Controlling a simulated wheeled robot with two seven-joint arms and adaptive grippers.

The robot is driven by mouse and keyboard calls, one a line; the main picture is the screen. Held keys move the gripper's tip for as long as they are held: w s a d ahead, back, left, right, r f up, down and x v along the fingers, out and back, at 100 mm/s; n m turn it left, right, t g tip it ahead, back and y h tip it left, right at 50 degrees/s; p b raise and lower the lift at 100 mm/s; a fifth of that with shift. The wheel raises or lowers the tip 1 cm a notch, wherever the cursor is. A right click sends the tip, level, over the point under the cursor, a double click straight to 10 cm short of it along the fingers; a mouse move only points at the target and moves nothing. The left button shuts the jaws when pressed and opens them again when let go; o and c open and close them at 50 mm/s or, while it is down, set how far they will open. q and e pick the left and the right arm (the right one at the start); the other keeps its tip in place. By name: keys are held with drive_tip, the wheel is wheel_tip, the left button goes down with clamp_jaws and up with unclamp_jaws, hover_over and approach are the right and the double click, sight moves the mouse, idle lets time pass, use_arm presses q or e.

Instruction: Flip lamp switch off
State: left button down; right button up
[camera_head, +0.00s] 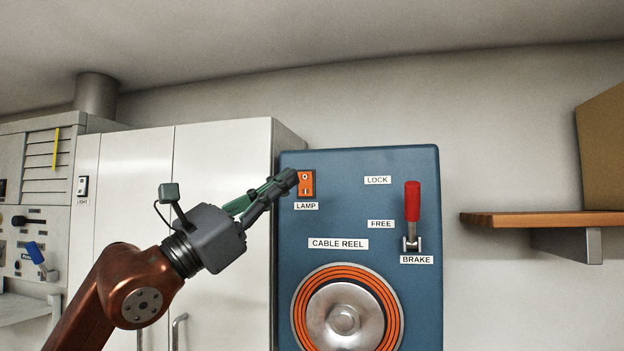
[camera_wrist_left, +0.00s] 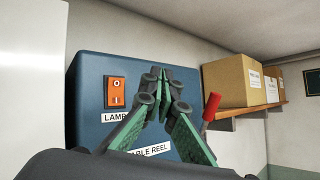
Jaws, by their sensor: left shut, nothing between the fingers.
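The orange lamp switch (camera_head: 307,184) sits in the upper left of the blue panel (camera_head: 370,280), above the LAMP label (camera_head: 306,206). It also shows in the left wrist view (camera_wrist_left: 116,93), with an O mark above an I mark. Which way the rocker is pressed I cannot tell. My left gripper (camera_head: 289,178) is shut and empty, its tips close to the switch's left edge in the head view. In the left wrist view the fingertips (camera_wrist_left: 163,82) appear to the right of the switch. Whether they touch it I cannot tell. My right gripper is not in view.
A red brake lever (camera_head: 412,202) stands upright on the panel's right, above an orange cable reel (camera_head: 344,313). A wooden shelf (camera_head: 540,219) with boxes (camera_wrist_left: 238,82) is on the right wall. White cabinets (camera_head: 222,165) stand left of the panel.

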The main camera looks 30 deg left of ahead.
sight(305, 184)
use_arm(q)
drive_tip(key=w+a+r+p, duration=0.1)
drive_tip(key=w+a+p, duration=0.1)
drive_tip(key=w+p, duration=0.3)
drive_tip(key=shift+w+a+r, duration=0.15)
drive_tip(key=shift+w+r, duration=0.05)
drive_tip(key=shift+w, duration=1.25)
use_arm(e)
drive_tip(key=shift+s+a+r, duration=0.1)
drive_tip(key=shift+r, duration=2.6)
use_arm(q)
drive_tip(key=shift+w+p, duration=0.1)
drive_tip(key=shift+p, duration=0.2)
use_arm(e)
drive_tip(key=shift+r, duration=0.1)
use_arm(q)
drive_tip(key=shift+w+a, duration=0.1)
drive_tip(key=shift+w, duration=0.25)
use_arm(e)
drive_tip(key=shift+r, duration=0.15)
use_arm(q)
drive_tip(key=shift+w+r+p, duration=0.1)
drive_tip(key=shift+w+p, duration=0.25)
drive_tip(key=shift+p, duration=0.05)
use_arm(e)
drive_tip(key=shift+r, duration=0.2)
use_arm(q)
drive_tip(key=shift+s, duration=0.2)
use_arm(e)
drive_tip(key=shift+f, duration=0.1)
